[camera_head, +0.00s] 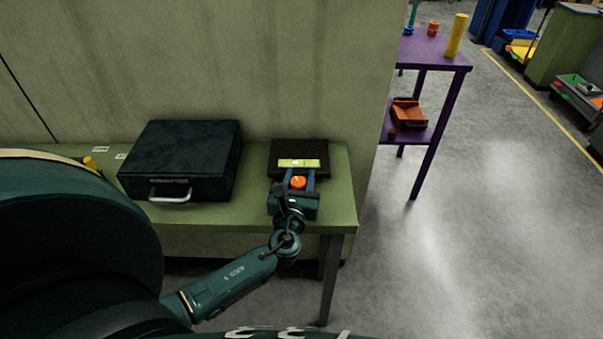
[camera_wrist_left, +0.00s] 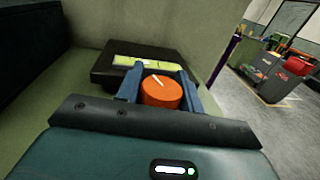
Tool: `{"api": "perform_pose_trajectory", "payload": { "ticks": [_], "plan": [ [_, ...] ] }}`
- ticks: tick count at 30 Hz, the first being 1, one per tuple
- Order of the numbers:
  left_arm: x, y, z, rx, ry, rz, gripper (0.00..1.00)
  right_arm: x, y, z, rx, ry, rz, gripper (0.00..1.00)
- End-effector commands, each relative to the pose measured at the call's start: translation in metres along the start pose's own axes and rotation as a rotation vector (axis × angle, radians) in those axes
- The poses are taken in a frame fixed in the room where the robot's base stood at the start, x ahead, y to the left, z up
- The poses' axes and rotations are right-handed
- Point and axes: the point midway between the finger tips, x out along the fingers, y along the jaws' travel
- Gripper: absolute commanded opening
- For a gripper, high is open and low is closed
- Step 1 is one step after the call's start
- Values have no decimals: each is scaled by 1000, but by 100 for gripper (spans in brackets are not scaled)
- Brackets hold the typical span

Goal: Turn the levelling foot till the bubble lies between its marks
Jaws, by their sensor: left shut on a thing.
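The orange levelling foot (camera_head: 298,183) is a round knob with a pale pointer line on top, at the front of a dark block (camera_head: 285,149) on the green table. My left gripper (camera_head: 299,178) is shut on the knob, one blue finger on each side. The knob (camera_wrist_left: 162,92) also shows between the fingers in the left wrist view. A yellow-green level vial (camera_head: 299,163) lies on the block just behind the knob. The bubble and its marks are too small to tell apart. My right gripper is not in view.
A dark case (camera_head: 182,160) with a silver handle stands left of the block on the green table (camera_head: 336,205). A wall rises close behind. A purple shelf table (camera_head: 440,60) stands at the right.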

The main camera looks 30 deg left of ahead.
Motion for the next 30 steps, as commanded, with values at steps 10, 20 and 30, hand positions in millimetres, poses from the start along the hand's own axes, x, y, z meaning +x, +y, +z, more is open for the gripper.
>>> {"api": "perform_pose_trajectory", "payload": {
  "ticks": [10, 20, 30],
  "plan": [
    [-1, 4, -1, -3, 0, 333, 15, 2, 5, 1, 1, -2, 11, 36],
    [-3, 9, -1, -3, -1, 635, 15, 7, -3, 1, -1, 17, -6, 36],
    [-6, 13, -1, -2, -2, 862, 15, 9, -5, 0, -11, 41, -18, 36]
  ]
}}
